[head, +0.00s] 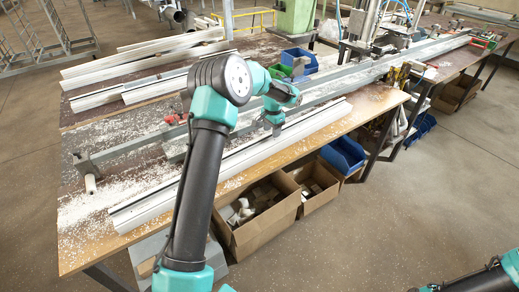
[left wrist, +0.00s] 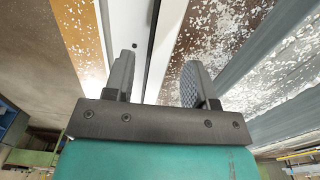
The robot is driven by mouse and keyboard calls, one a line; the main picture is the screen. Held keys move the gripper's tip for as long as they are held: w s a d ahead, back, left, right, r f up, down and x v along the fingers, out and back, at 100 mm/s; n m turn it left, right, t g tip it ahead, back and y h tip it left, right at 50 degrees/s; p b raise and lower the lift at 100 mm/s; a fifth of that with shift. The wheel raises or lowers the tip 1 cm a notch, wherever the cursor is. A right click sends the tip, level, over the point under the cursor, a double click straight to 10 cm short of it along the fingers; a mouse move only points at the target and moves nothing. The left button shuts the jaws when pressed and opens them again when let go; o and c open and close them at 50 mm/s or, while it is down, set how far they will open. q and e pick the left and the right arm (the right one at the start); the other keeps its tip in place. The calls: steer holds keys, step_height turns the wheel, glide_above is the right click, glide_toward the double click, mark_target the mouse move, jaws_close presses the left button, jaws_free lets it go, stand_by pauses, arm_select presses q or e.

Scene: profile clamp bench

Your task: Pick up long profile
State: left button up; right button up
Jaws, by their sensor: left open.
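A long white profile (head: 318,119) lies along the front part of the wooden bench, running from lower left to upper right. My left arm crosses in front of part of it. My left gripper (head: 277,129) is over the profile near its middle, pointing down. In the left wrist view the open fingers (left wrist: 157,78) stand on either side of the white profile (left wrist: 128,25), which runs between them. I cannot tell whether either finger touches it. My right gripper is out of view; only part of my right arm shows at the lower right.
White chips cover the bench (head: 75,245). A grey rail runs behind the profile, with a red clamp (head: 172,119) beside it. More white profiles (head: 150,58) lie at the back left. Cardboard boxes (head: 262,231) and a blue bin (head: 343,154) sit below the front edge.

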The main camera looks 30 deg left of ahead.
arm_select(q)
steer(key=shift+c, duration=0.4)
jaws_close()
stand_by(0.4)
steer(key=shift+r, duration=0.15)
stand_by(0.6)
